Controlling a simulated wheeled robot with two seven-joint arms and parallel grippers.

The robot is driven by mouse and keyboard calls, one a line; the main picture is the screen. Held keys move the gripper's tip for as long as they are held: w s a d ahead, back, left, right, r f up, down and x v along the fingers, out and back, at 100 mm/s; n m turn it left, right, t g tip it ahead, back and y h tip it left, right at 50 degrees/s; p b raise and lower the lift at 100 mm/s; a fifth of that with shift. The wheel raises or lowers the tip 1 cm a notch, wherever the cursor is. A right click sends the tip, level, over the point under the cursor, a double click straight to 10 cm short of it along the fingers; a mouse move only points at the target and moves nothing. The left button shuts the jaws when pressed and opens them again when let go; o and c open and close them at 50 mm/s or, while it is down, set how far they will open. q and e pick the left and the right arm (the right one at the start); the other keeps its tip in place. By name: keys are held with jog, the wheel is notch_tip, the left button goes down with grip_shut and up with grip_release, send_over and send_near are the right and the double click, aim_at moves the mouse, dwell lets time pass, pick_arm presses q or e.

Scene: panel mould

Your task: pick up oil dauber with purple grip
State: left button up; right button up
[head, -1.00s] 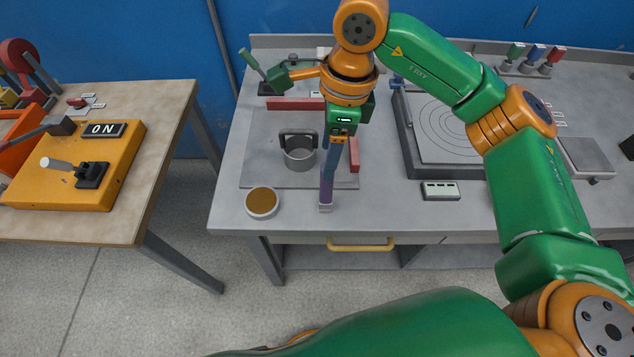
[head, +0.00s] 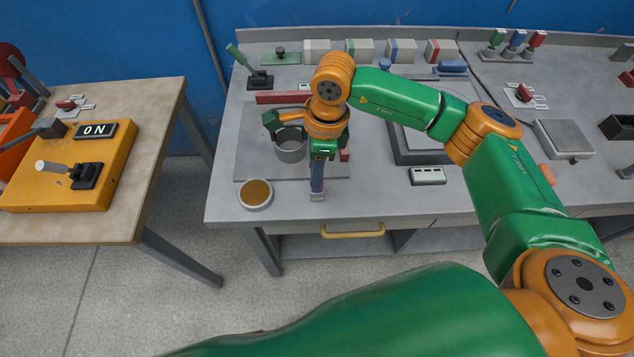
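The oil dauber with the purple grip (head: 317,186) is near the bench's front edge, right of a round dish of brown liquid. It looks roughly upright, with a pale grey lower end; its upper part is hidden by my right gripper. My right gripper (head: 318,176) points down over the dauber, with its fingertips at the purple grip. The fingers are too small and overlapped to tell whether they are open or shut on it. My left gripper is out of view.
The dish (head: 256,194) is close by on the left. A grey ring-shaped pot (head: 291,151) and a red bar (head: 277,97) are behind. A yellow drawer handle (head: 352,231) juts from the front.

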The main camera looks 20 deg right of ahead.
grip_shut()
